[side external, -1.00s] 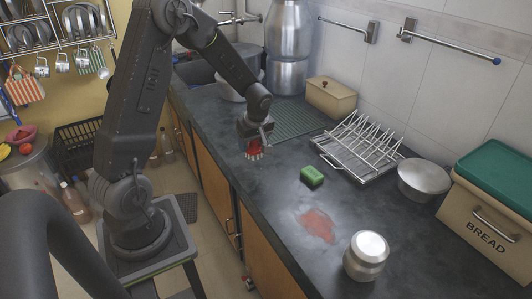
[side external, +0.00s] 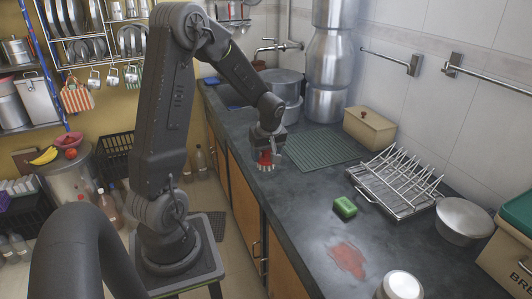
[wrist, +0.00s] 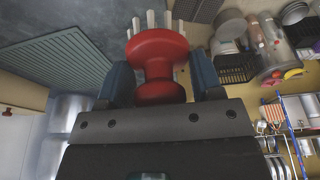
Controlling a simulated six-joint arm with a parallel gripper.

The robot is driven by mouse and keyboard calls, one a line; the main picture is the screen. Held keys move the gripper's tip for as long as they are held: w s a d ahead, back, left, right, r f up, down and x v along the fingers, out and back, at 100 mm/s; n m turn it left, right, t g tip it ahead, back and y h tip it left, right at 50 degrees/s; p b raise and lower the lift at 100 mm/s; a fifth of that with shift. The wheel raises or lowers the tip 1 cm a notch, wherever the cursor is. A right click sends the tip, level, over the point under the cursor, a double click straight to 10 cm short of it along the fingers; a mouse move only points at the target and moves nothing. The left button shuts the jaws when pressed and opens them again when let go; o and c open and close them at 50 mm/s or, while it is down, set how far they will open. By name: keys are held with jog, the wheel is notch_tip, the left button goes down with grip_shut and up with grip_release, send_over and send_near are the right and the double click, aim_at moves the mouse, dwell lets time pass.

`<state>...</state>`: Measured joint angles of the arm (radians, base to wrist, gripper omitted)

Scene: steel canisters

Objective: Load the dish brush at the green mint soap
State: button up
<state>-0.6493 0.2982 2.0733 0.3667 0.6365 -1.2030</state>
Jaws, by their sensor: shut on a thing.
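The dish brush (side external: 265,158) has a red knob handle and pale bristles. My gripper (side external: 270,148) is shut on its handle and holds it over the left front edge of the dark counter, bristles down. In the wrist view the red handle (wrist: 156,52) sits between the two blue-grey fingers, with the bristles partly hidden behind it. The green soap block (side external: 345,207) lies on the counter, to the right of and nearer the camera than the brush, well apart from it.
A reddish stain (side external: 347,260) and a lidded jar (side external: 402,286) are nearer the camera. A ribbed green mat (side external: 315,147) lies behind.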

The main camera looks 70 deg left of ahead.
jog(key=w+d+f+m+t+h, duration=0.15)
jog(key=w+d+m, duration=0.75)
jog(key=w+d, duration=0.95)
jog(key=shift+t+y, duration=0.25)
jog(key=shift+t, duration=0.1)
jog(key=shift+a+x, duration=0.15)
jog(key=shift+x, duration=1.45)
jog(key=shift+a+x, duration=0.15)
jog(key=shift+x, duration=1.4)
jog(key=shift+w+f, duration=0.2)
jog(key=shift+f, duration=0.2)
notch_tip(320, 180, up, 7)
jog(key=shift+s+d, duration=0.1)
